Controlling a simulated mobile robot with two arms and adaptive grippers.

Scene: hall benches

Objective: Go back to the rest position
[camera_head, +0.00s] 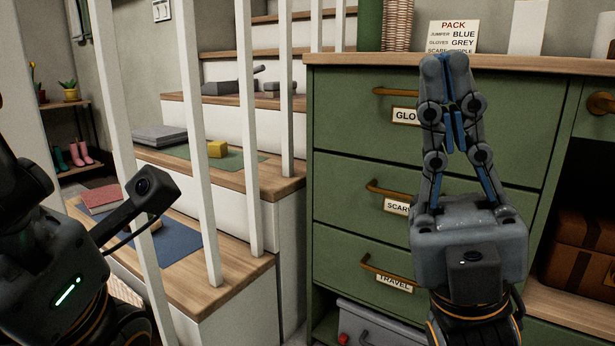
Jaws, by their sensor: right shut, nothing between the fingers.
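My right gripper (447,72) points upward in front of the green chest of drawers (345,141). Its fingers meet at the tips, with nothing between them. It covers part of the drawer fronts and their labels. My left arm comes in at the left edge, in front of the stairs. Its wrist and camera part show, but I cannot make out the left gripper's fingers.
White balusters (196,150) stand between my arms and the wooden stairs (230,275). A yellow block (216,149) and folded grey cloth (158,135) lie on a step. A sign (452,36) stands on the chest. Brass handles (393,276) stick out from the drawers. A brown case (584,240) sits right.

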